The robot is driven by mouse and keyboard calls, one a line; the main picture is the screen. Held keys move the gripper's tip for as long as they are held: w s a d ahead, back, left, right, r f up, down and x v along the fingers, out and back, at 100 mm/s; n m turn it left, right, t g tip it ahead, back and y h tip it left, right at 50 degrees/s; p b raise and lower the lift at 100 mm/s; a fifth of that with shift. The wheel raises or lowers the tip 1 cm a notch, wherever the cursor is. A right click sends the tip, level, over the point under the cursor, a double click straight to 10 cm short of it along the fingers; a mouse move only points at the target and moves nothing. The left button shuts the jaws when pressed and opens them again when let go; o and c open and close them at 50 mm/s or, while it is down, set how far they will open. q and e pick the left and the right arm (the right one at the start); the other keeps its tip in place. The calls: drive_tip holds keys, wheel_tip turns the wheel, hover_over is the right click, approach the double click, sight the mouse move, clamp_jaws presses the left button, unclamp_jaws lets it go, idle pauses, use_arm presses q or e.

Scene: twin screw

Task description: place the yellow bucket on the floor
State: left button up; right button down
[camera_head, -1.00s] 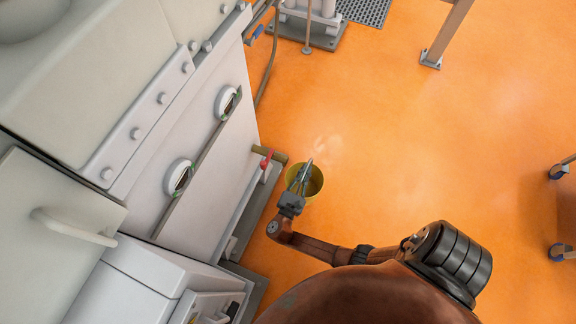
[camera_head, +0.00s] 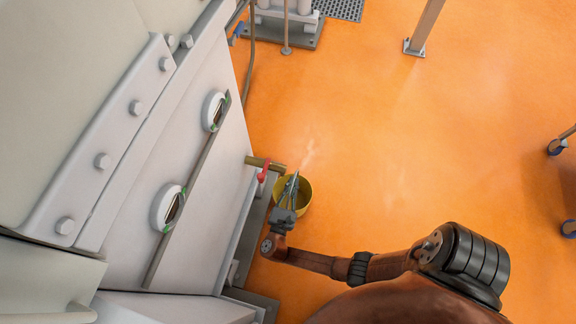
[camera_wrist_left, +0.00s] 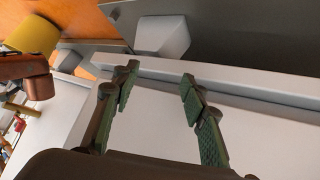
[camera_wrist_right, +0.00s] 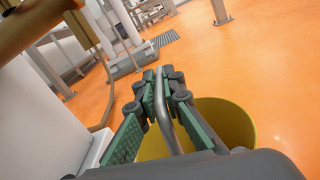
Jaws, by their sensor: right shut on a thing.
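The yellow bucket (camera_head: 303,197) is at the lower middle of the head view, beside the machine's brass pipe with the red handle. My right gripper (camera_head: 291,186) is over the bucket. In the right wrist view my right gripper (camera_wrist_right: 162,88) is shut on the bucket's grey metal handle, and the yellow bucket (camera_wrist_right: 228,122) hangs behind and below the fingers. I cannot tell whether its bottom touches the floor. In the left wrist view my left gripper (camera_wrist_left: 155,85) is open and empty in front of a grey-white surface. The yellow bucket (camera_wrist_left: 35,33) also shows at the upper left there.
The large white machine (camera_head: 190,150) fills the left side. Its brass pipe (camera_head: 262,162) with a red handle (camera_head: 263,172) sticks out close to the bucket. The orange floor (camera_head: 420,150) to the right is clear. A post (camera_head: 424,28) and wheeled legs (camera_head: 558,146) stand farther off.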

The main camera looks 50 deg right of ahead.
drive_tip(key=shift+f, duration=0.4)
drive_tip(key=shift+r, duration=0.1)
drive_tip(key=shift+f, duration=0.3)
drive_tip(key=c, duration=2.1)
unclamp_jaws()
drive_tip(key=shift+r, duration=0.1)
